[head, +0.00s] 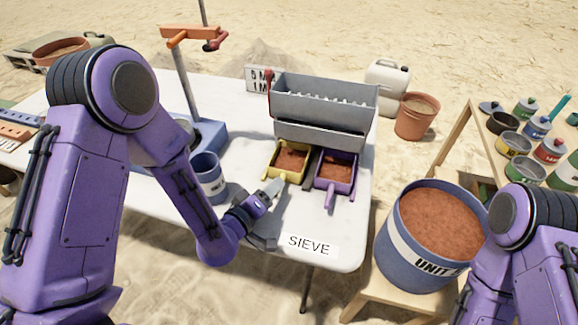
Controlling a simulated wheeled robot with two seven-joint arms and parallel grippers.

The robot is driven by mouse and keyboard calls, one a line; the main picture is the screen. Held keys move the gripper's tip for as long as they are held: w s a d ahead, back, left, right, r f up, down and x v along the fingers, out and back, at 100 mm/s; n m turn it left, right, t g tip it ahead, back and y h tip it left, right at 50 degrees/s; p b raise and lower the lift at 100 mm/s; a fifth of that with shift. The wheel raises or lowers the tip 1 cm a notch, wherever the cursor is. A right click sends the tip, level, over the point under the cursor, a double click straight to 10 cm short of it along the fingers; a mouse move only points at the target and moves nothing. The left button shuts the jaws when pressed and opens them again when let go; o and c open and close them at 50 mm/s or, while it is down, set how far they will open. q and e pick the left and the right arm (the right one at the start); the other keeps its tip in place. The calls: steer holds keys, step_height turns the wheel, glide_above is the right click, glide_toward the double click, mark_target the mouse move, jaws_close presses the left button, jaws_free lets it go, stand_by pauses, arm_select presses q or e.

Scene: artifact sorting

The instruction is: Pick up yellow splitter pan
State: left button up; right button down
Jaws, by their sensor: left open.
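The yellow splitter pan (270,174) sits on the white table below the front of the grey splitter box (322,108). It holds reddish-brown soil. A purple pan (350,187) with similar soil stands just to its right, its handle towards the table's front. My left gripper (266,213) is open, just in front of the yellow pan and a little to its left. One fingertip is close to the pan's front end; I cannot tell whether they touch. The yellow pan's handle is hard to make out behind the gripper. My right arm shows at the lower right, but its gripper is out of view.
A blue cup (207,180) stands left of the gripper, near the blue base of an orange-topped stand (190,85). A SIEVE label (312,246) marks the table's front edge. A blue bucket of soil (395,249) stands right of the table. Bare tabletop lies right of the purple pan.

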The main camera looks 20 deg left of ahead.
mark_target(286, 172)
arm_select(q)
steer(key=shift+r+x, duration=0.25)
steer(key=shift+x, duration=1)
steer(key=shift+w+d+f, duration=0.15)
steer(key=shift+f, duration=0.05)
jaws_close()
steer(key=shift+r, duration=0.2)
